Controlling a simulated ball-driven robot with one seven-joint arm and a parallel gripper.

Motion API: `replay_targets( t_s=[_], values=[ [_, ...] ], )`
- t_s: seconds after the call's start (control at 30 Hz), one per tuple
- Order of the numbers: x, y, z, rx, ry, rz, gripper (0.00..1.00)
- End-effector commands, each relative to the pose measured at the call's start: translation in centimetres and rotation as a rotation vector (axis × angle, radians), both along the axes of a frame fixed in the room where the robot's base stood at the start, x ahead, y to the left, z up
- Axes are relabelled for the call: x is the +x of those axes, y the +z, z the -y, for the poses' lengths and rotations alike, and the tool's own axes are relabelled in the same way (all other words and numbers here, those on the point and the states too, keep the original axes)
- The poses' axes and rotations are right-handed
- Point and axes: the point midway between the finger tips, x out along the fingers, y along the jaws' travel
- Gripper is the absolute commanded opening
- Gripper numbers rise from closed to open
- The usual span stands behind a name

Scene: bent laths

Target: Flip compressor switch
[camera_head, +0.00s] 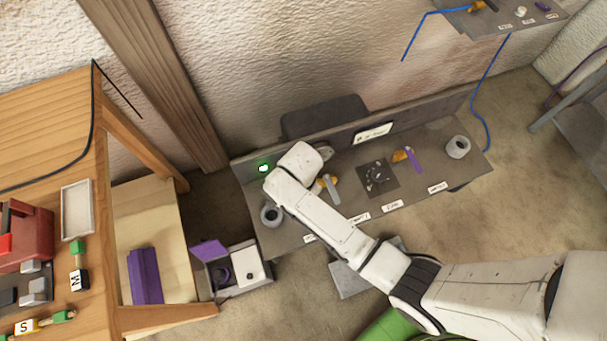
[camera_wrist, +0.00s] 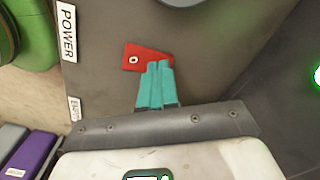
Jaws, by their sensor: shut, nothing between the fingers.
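A red switch lever (camera_wrist: 135,57) with a pale pivot screw lies on a grey panel in the wrist view, beside a white "POWER" label (camera_wrist: 67,32). I take it for the compressor switch. My gripper (camera_wrist: 158,66) has teal fingers, shut together with nothing between them. Their tips overlap the red lever's right part in the picture; I cannot tell whether they touch it. In the head view my white arm reaches to the left end of the grey bench, and my fingers and the red lever are not discernible there.
A green light (camera_head: 263,168) glows on the grey bench's (camera_head: 410,150) back panel. A grey ring-shaped part (camera_head: 271,215) stands at the bench's left end. Purple-handled and orange parts lie along it. A wooden table (camera_head: 105,160) stands left, with an open box (camera_head: 238,272) between.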

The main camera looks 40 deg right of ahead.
Motion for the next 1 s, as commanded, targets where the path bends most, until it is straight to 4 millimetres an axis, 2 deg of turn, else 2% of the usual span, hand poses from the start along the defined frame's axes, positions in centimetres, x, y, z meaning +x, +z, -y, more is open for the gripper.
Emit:
replay_targets(
  t_s=[1.0],
  values=[
    [0.0,6.9,0.0,0.000,0.000,0.000,0.00]
  ],
)
